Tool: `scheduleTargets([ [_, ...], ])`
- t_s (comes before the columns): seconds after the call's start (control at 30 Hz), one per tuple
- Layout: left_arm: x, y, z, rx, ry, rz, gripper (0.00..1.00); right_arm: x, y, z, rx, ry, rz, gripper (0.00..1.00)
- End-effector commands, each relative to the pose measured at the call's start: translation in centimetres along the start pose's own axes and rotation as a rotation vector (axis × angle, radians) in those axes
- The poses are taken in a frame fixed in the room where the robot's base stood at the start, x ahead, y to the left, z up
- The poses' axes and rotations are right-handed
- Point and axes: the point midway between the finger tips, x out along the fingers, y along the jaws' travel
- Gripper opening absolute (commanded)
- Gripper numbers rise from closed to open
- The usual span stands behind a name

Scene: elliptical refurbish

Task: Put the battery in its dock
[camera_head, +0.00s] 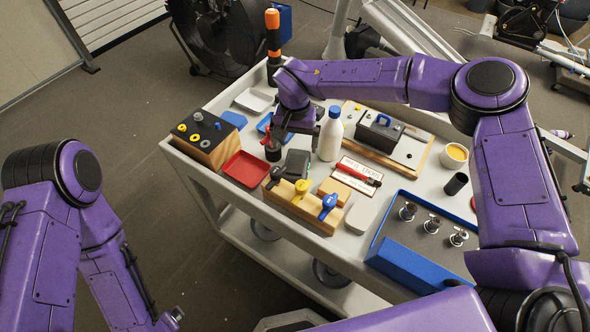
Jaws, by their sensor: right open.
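A black box with a blue handle (381,132), which looks like the battery, sits on a wood-edged board with a pale metal top (408,152), perhaps its dock. I cannot tell whether it is fully seated. A dark grey block (297,163) stands behind the wooden rack, close to my right gripper. My right gripper (272,146) is open and points down over the cart, left of the white bottle; its fingertips are small and partly hidden. My left arm is at the lower left, off the cart, and its gripper is out of view.
The cart top (207,172) is crowded. Around my right gripper are a red tray (246,169), a wooden box with knobs (204,138), a white bottle (330,134) and a wooden tool rack (303,207). A blue tray with metal parts (411,259) lies front right.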

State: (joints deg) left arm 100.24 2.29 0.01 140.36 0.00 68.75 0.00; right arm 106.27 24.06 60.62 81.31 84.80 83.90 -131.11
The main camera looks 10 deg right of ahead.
Motion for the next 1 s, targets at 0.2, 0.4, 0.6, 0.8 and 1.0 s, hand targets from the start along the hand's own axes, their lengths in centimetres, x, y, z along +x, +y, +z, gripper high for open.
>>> scheduleTargets([
  [0.2,-1.2,-0.1,-0.5,0.0,0.0,0.0,1.0,3.5,0.1,0.1,0.0,-0.004,0.002,1.0],
  [0.4,-3.0,-0.3,-1.2,0.0,0.0,0.0,1.0,6.0,0.4,0.5,-0.002,-0.006,0.003,1.0],
  [0.6,-3.6,-0.3,-1.5,0.0,0.0,0.0,1.0,9.1,0.3,0.4,-0.003,-0.002,0.002,1.0],
  [0.8,-3.5,-0.3,-1.4,0.0,0.0,0.0,1.0,9.4,0.3,0.4,-0.003,-0.001,0.001,1.0],
  [1.0,-3.4,-0.3,-1.4,0.0,0.0,0.0,1.0,9.4,0.3,0.4,-0.004,-0.001,0.001,0.42],
])
